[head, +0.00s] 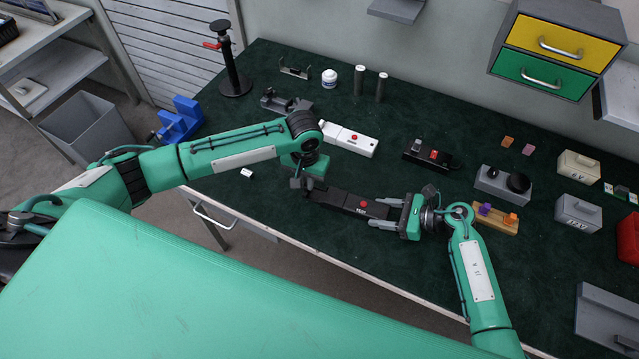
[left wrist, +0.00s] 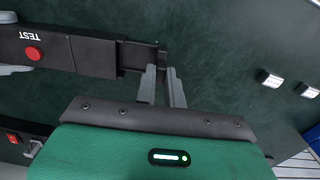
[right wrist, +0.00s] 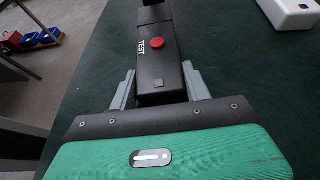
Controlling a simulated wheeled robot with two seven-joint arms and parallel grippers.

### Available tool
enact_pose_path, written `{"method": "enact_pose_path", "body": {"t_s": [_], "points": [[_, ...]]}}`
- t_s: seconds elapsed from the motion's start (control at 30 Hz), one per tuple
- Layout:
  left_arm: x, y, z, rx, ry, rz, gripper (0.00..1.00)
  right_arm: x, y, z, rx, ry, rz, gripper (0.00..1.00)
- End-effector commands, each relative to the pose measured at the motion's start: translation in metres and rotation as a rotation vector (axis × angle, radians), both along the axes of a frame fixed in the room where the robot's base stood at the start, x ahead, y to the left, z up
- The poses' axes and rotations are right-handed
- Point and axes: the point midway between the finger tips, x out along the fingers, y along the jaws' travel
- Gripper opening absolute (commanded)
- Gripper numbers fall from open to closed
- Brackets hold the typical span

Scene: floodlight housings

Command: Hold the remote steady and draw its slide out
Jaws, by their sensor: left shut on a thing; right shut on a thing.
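The black remote (head: 352,203), with a red button and a TEST label, lies between my two grippers over the bench's front part. My right gripper (head: 403,211) is shut on the right end of its body; the right wrist view shows a finger on each side of the body (right wrist: 157,68). My left gripper (head: 299,184) is shut on the slide at the other end. In the left wrist view, the narrower slide (left wrist: 136,58) stands partly out of the body (left wrist: 93,56), and the fingertips grip its outer end. My left arm hides part of that end in the head view.
A white remote (head: 349,140) lies behind, and a black box with a red switch (head: 432,156) lies to its right. A small white piece (head: 247,173) is left of my left gripper. A wooden block holder (head: 484,217) stands close to my right gripper.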

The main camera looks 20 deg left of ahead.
Motion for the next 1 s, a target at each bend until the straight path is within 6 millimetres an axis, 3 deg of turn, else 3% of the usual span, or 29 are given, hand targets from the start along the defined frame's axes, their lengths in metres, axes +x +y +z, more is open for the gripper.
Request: {"method": "enact_pose_path", "body": {"t_s": [0.27, 0.3, 0.4, 0.77, 1.0], "points": [[0.0, 0.002, 0.0, -0.001, 0.0, -0.001, 0.0, 0.0, 0.0, 0.0, 0.0, 0.0, 0.0, 0.23], [0.0, 0.002, 0.0, -0.001, 0.0, -0.001, 0.16, 0.0, 0.0, 0.0, 0.0, 0.0, 0.0, 0.23], [0.0, 0.002, 0.0, -0.001, 0.0, -0.002, 0.33, 0.0, 0.0, 0.0, 0.0, 0.0, 0.0, 0.23], [0.0, 0.002, 0.006, -0.002, -0.001, -0.002, 0.33, 0.0, 0.0, 0.0, 0.0, 0.0, 0.0, 0.23], [0.001, 0.002, 0.05, -0.003, -0.004, -0.003, 0.33, 0.0, 0.0, 0.0, 0.0, 0.0, 0.0, 0.23]]}}
